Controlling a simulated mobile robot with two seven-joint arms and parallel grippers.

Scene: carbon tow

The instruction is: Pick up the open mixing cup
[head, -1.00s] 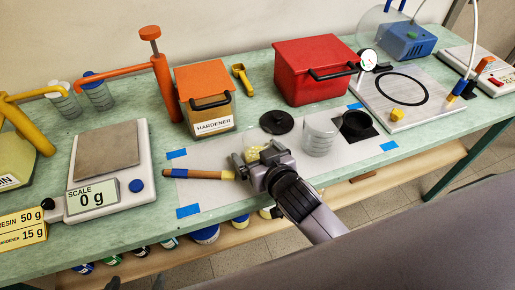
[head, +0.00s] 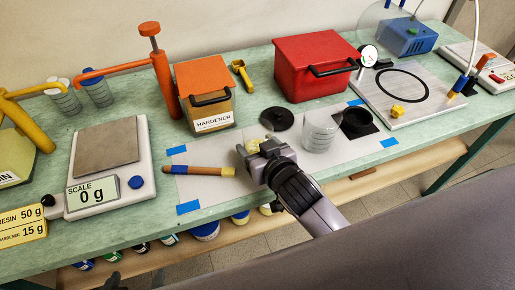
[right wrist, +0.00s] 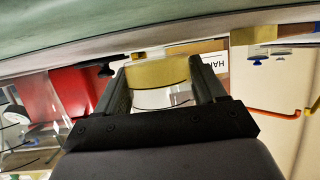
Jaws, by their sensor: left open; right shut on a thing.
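The mixing cup (right wrist: 160,73) shows in the right wrist view between the two fingers of my right gripper (right wrist: 160,92). It has a yellow band and a clear wall, and that view is upside down. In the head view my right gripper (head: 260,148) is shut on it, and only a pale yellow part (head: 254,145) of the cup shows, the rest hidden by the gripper. The cup is at the white mat; I cannot tell whether it touches it. Only a dark tip of my left gripper (head: 112,284) seems to show at the bottom edge, away from the cup.
A clear cup (head: 320,132) and a black ring (head: 356,122) stand right of the gripper. A black disc (head: 277,119) lies behind it. A wooden-handled tool (head: 198,170) lies left. The hardener box (head: 205,98) and red box (head: 315,70) stand behind. The mat's front left is clear.

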